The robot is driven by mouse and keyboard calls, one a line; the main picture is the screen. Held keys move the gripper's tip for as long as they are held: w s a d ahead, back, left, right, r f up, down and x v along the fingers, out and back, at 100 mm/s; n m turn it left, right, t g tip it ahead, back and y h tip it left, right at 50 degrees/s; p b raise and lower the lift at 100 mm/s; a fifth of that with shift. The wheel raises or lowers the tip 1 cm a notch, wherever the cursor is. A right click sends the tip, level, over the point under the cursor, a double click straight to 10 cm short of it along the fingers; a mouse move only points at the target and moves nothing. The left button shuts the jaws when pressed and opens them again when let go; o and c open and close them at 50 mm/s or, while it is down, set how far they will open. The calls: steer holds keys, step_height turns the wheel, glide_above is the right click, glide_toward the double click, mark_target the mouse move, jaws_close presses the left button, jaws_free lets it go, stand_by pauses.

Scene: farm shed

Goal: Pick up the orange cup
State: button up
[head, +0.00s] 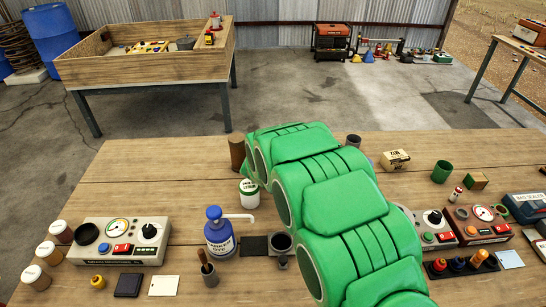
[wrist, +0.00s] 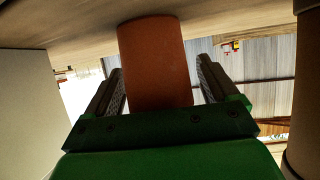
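In the wrist view, which shows the table at the top, the orange cup (wrist: 155,60) is a plain reddish-orange cylinder standing against the table. My gripper (wrist: 160,85) is open, with one finger on each side of the cup. Narrow gaps seem to show between the fingers and the cup, so I see no firm grip. The cup's end nearest my palm is hidden behind the gripper body. In the head view my green arm covers the middle of the table and hides both the gripper and the orange cup.
A brown cylinder (head: 237,153) and a white jar with a green label (head: 249,194) stand left of my arm. A dark cup (head: 353,141) stands behind it. In the wrist view, a pale object (wrist: 28,110) and a brown one (wrist: 308,85) flank the gripper. The table's back left is clear.

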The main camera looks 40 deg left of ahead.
steer(key=c, duration=0.9)
steer(key=shift+r, duration=0.15)
steer(key=shift+c, duration=0.2)
steer(key=shift+d+r, duration=0.1)
steer(key=shift+r, duration=1.5)
steer(key=s+d+r, duration=0.8)
steer(key=d+r, duration=0.1)
steer(key=d, duration=0.1)
steer(key=shift+s+d+r, duration=0.25)
steer(key=shift+s+d, duration=0.05)
steer(key=shift+d, duration=0.05)
